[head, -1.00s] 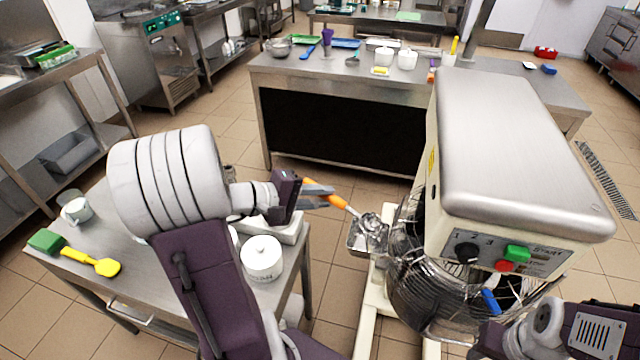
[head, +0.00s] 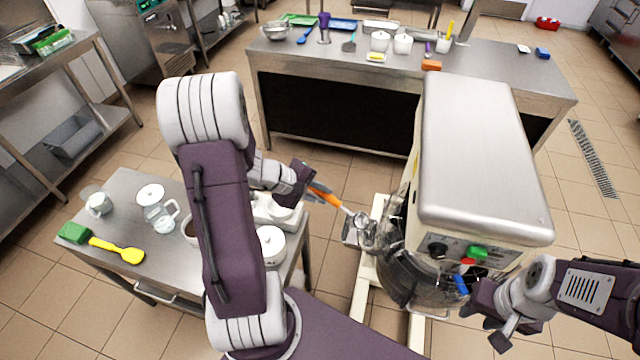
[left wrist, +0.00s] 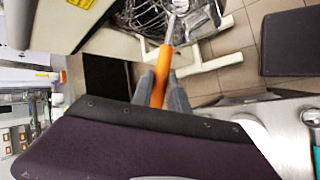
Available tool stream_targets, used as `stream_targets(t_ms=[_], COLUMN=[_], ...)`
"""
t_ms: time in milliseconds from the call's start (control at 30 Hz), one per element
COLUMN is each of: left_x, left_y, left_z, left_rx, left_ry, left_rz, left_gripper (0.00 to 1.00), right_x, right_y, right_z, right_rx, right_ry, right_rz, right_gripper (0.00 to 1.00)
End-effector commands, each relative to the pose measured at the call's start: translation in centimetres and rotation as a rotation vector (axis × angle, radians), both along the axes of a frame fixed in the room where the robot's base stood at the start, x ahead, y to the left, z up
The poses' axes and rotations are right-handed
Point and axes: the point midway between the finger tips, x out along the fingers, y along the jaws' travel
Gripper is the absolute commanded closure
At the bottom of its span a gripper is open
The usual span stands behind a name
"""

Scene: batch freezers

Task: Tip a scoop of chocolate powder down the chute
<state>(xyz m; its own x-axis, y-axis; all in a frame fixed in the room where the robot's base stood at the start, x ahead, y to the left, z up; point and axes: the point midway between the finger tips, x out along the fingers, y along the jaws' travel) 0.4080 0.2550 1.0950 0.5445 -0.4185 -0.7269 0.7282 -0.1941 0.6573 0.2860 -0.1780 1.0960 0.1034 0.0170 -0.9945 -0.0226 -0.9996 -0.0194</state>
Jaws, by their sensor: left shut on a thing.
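My left gripper (head: 320,194) is shut on the orange handle of the scoop (head: 330,200). The orange handle (left wrist: 160,82) also shows between the two fingers in the left wrist view. The scoop's metal head is over or at the shiny metal chute (head: 352,236) on the left side of the mixer's wire guard. I cannot tell whether it touches the chute, and no chocolate powder can be made out. My right gripper (head: 485,308) is near the blue handle (head: 460,285) on the mixer's front; its fingers are not clear.
The large mixer (head: 480,150) stands on the right, with green and red buttons. A steel side table (head: 130,195) at left holds a jug (head: 157,210), a white lidded pot (head: 271,245) and a yellow spatula (head: 120,250). A long steel counter (head: 480,70) stands behind.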

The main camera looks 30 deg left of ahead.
Motion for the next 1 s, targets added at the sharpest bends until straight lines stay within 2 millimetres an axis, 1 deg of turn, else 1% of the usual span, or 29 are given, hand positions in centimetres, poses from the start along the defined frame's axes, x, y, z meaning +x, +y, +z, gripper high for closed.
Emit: stream_targets(t_ms=[33,1000], left_x=[0.0,1.0], left_y=[-0.1,-0.3], left_z=[0.9,1.5], left_rx=[0.003,0.089], left_ry=[0.017,0.336], left_rz=[-0.002,-0.003], left_gripper=[1.00,1.00], right_x=[0.0,0.0], right_y=[0.0,0.0], right_z=[1.6,15.9], right_rx=[0.000,0.000], right_ry=[0.000,0.000], right_rz=[0.000,0.000], right_gripper=[0.64,0.64])
